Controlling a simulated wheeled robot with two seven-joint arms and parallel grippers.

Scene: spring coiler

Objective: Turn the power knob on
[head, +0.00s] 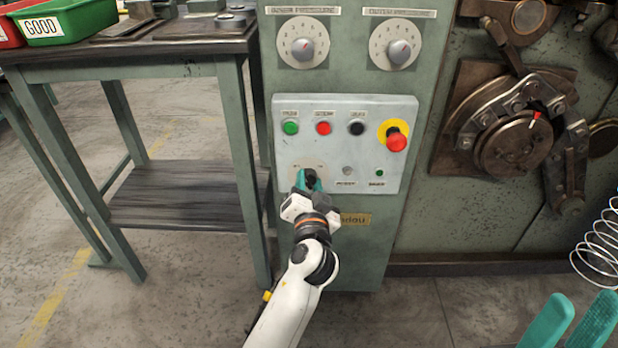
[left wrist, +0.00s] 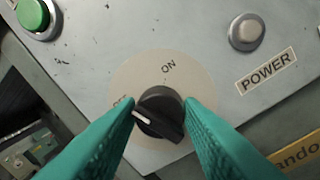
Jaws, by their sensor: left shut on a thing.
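The black power knob (left wrist: 158,112) sits on a pale round plate on the grey control panel (head: 400,112). In the left wrist view its white mark points left, toward the partly hidden OFF label and away from the ON label (left wrist: 168,67). My left gripper (left wrist: 160,112) is shut on the knob, with one teal finger on each side of it. In the head view the left gripper (head: 308,180) covers much of the knob. The power lamp (left wrist: 247,32) looks grey and unlit. My right gripper (head: 574,322) is at the bottom right, fingers apart and empty.
Green, red and black buttons (head: 323,128) sit above the knob, with a red emergency stop (head: 396,141) to their right. Two dials (head: 303,43) are higher up. A table (head: 120,60) stands to the left. A wire coil (head: 600,245) is at the right edge.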

